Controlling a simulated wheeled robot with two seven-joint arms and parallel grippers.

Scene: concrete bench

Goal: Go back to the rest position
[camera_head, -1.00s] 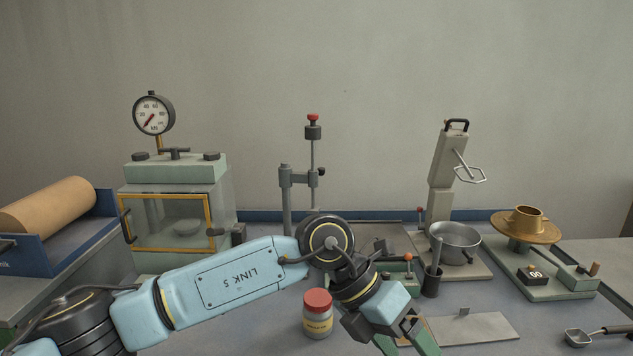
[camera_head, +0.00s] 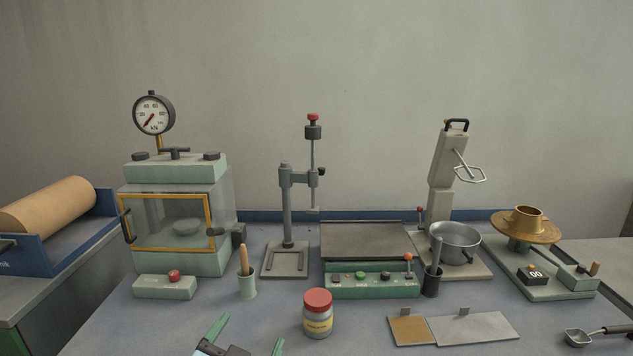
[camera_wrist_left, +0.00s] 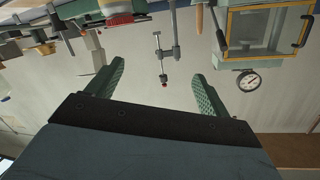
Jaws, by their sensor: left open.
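My left gripper (camera_head: 246,338) shows at the bottom edge of the head view, left of centre, with its two green fingers spread apart. In the left wrist view its fingers (camera_wrist_left: 152,82) are wide apart with nothing between them, and the bench and its devices appear upside down beyond. Most of my left arm is below the head view. My right gripper is not in either view.
A red-lidded jar (camera_head: 318,318) stands at the front of the bench, right of my left gripper. Behind are a press with a dial (camera_head: 176,225), a stand (camera_head: 287,215), a green control box (camera_head: 372,284), a mixer bowl (camera_head: 455,243) and a flow table (camera_head: 541,270).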

